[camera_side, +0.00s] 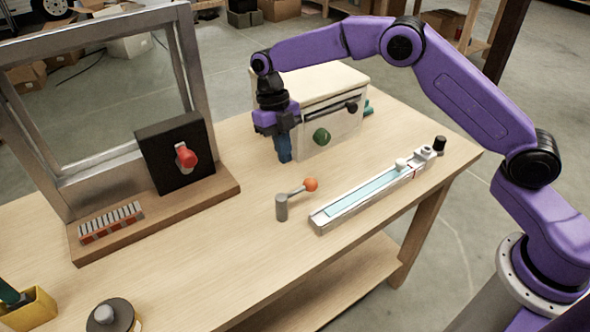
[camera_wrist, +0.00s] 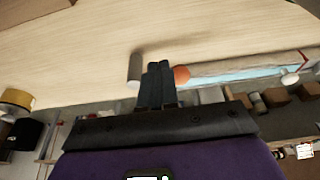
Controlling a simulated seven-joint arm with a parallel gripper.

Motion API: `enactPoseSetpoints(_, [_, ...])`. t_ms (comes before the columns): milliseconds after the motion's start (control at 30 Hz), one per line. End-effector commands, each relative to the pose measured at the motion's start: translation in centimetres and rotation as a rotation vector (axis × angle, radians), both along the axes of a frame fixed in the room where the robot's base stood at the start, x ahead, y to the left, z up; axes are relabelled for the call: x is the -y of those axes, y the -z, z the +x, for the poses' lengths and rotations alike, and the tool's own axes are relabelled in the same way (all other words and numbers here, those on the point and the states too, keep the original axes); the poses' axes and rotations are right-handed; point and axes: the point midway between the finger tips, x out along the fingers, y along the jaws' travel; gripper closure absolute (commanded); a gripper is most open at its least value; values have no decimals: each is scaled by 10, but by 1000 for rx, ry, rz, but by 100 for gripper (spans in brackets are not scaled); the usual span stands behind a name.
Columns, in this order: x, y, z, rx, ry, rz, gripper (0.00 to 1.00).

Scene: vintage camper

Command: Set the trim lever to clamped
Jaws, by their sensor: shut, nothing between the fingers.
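The lever, which looks to be the trim lever, has a grey upright post (camera_side: 281,207) and a thin arm ending in an orange ball (camera_side: 311,184), pointing right in the side view. No clamped marking is readable. My gripper (camera_side: 285,158) is shut and empty, pointing down in front of the white box, behind the lever and apart from it. In the wrist view, my closed fingers (camera_wrist: 158,66) appear between the grey post (camera_wrist: 134,70) and the orange ball (camera_wrist: 181,75), hiding the lever's arm.
A white box (camera_side: 330,105) with a green knob (camera_side: 321,136) stands close beside my gripper. A slider rail (camera_side: 325,222) lies right of the lever. A black panel with a red knob (camera_side: 186,157) stands at left by a metal frame. The tabletop left of the lever is clear.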

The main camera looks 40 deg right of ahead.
Motion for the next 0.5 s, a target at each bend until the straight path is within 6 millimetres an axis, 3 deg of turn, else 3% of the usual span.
enactPoseSetpoints(100, [1,23,-8,-4,0,-2,100])
enactPoseSetpoints(500, [1,27,-41,-1,1,-1,100])
